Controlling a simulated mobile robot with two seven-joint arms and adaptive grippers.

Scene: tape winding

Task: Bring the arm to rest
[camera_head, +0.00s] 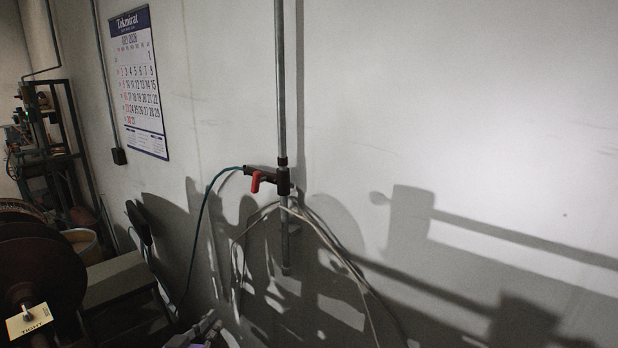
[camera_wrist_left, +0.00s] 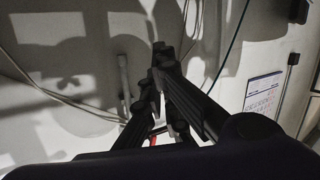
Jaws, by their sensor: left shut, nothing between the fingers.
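My left gripper (camera_wrist_left: 163,56) shows in the left wrist view as dark, ribbed fingers that come together at their tips. It is shut, and no object shows between the fingers. The pale wall, cables and shadows are behind it. In the head view only a small pale grey piece, apparently part of my left arm or gripper (camera_head: 197,335), shows at the bottom edge. The rest of that arm is below the picture. My right gripper is in neither view.
A vertical pipe with a red-handled valve (camera_head: 262,180) and hanging cables runs down the pale wall. A calendar (camera_head: 139,83) hangs to its left.

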